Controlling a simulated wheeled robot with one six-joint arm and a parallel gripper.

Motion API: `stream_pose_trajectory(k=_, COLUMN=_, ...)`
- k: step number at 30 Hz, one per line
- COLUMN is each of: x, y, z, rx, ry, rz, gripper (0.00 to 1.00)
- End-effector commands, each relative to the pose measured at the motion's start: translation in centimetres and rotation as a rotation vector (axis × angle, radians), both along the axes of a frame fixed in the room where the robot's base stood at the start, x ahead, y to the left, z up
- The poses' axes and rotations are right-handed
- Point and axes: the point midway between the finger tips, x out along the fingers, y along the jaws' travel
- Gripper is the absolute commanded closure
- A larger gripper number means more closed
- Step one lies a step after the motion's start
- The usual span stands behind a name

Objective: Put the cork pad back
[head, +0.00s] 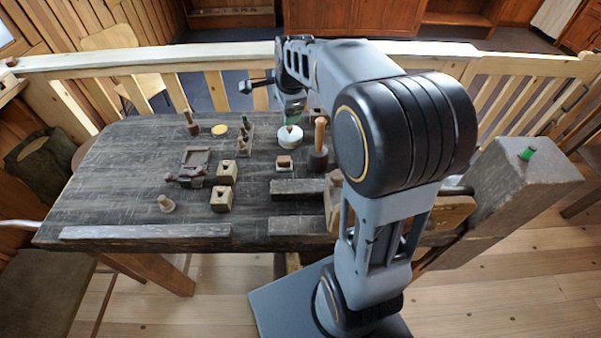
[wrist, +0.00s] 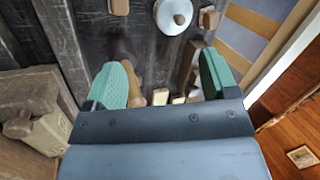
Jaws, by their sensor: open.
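A small flat yellow-tan disc (head: 220,129) lies on the dark table toward the back; it may be the cork pad, but I cannot tell for certain. A small brown block (head: 284,160) sits on a pale square base near the table's middle. My gripper (wrist: 163,82) is open, its two green finger pads apart in the wrist view. No object is visibly clamped between them.
The table's left part is mostly bare.

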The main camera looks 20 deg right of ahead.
Motion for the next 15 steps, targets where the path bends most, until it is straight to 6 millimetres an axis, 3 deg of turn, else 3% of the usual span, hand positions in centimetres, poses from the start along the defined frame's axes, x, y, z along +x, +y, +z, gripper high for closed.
stream_pose_trajectory(k=3, x=-4.8, y=1.7, z=0.7, rx=-0.122, ry=0.0, rz=0.326, gripper=0.2)
stream_pose_trajectory(k=9, x=-12.0, y=3.7, z=0.1, rx=-0.312, ry=0.008, rz=0.85, gripper=0.2)
stream_pose_trajectory(k=15, x=-17.3, y=4.7, z=-1.4, rx=-0.453, ry=0.011, rz=1.245, gripper=0.2)
